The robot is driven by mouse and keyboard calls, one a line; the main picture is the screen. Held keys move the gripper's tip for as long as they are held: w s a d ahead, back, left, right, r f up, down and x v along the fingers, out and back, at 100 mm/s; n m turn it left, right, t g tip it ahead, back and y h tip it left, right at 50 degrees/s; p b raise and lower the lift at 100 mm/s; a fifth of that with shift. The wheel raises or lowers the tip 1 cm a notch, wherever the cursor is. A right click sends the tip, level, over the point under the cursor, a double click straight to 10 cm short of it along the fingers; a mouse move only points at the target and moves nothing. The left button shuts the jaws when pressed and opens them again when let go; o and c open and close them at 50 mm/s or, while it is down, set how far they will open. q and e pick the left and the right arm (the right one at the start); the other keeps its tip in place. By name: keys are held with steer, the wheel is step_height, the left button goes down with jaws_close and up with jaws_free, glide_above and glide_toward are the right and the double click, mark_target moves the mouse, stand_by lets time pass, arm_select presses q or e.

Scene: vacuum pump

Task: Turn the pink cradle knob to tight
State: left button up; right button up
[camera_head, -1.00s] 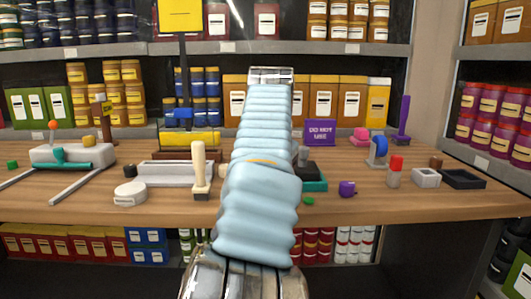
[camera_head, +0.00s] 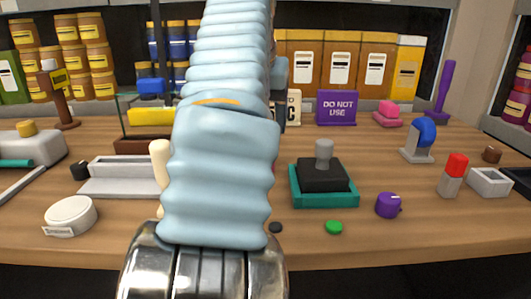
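A small pink piece (camera_head: 388,112) sits toward the back of the wooden table, right of the purple sign; it looks like a block on a wider pink base. It is too small to tell which way the knob is turned. A sliver of pinkish red also shows at the right edge of my light blue ribbed link, mostly hidden. That link fills the middle of the view from bottom to top and runs out of the frame. Neither gripper shows, and nothing is seen touching the pink piece.
A purple "DO NOT USE" sign (camera_head: 337,107) stands left of the pink piece, a blue-topped grey stand (camera_head: 419,141) in front of it to the right. A black block on a teal tray (camera_head: 325,200) and a purple knob (camera_head: 388,205) lie nearer. Bare wood (camera_head: 370,155) lies between.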

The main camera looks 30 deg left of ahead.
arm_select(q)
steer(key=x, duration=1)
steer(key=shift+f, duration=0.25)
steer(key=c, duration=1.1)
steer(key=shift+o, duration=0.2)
